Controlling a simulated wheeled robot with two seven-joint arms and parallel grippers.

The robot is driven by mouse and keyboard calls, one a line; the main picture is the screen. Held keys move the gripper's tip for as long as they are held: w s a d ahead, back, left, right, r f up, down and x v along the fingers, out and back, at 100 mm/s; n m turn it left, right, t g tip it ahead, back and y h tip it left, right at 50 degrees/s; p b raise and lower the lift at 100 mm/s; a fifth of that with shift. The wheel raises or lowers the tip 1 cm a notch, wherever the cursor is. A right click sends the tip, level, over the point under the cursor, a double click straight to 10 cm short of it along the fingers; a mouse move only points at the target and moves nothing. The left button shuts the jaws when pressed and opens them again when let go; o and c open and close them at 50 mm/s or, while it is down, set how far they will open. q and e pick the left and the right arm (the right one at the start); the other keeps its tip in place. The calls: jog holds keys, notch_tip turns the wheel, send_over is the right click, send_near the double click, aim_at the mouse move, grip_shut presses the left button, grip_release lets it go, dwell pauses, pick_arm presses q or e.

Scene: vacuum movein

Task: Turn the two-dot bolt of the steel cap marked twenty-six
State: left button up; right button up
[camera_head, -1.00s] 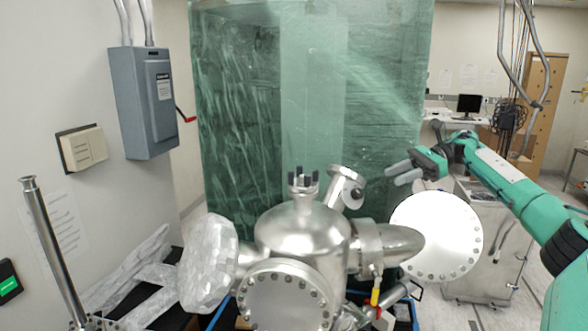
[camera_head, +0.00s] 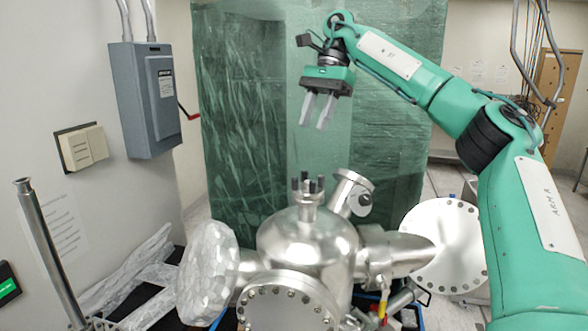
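The steel vacuum vessel (camera_head: 300,242) stands at the lower middle, with a short neck (camera_head: 308,206) on top that carries several dark upright bolts (camera_head: 308,185). No number twenty-six or dot marks can be read on any cap. A round steel flange (camera_head: 288,308) with bolts around its rim faces forward, and a larger white-faced flange (camera_head: 445,245) is at the right. My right gripper (camera_head: 317,124) hangs above the neck, fingers pointing down, apart from it. Its two fingers are apart with nothing between them. My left gripper is not in view.
A foil-wrapped port (camera_head: 208,272) sticks out left of the vessel. A slanted steel tube (camera_head: 48,250) stands at the far left. A grey switch box (camera_head: 145,100) hangs on the left wall. Green translucent sheeting (camera_head: 255,110) stands behind. An angled port (camera_head: 352,193) rises beside the neck.

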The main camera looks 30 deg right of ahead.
jog(key=r, duration=0.1)
send_near(295, 183)
jog(key=shift+h, duration=0.4)
jog(key=shift+w+x, duration=0.15)
jog(key=shift+x, duration=1.8)
jog(key=shift+w+x, duration=0.2)
jog(key=shift+x, duration=1.75)
jog(key=shift+a, duration=0.2)
jog(key=shift+c, duration=0.2)
grip_shut()
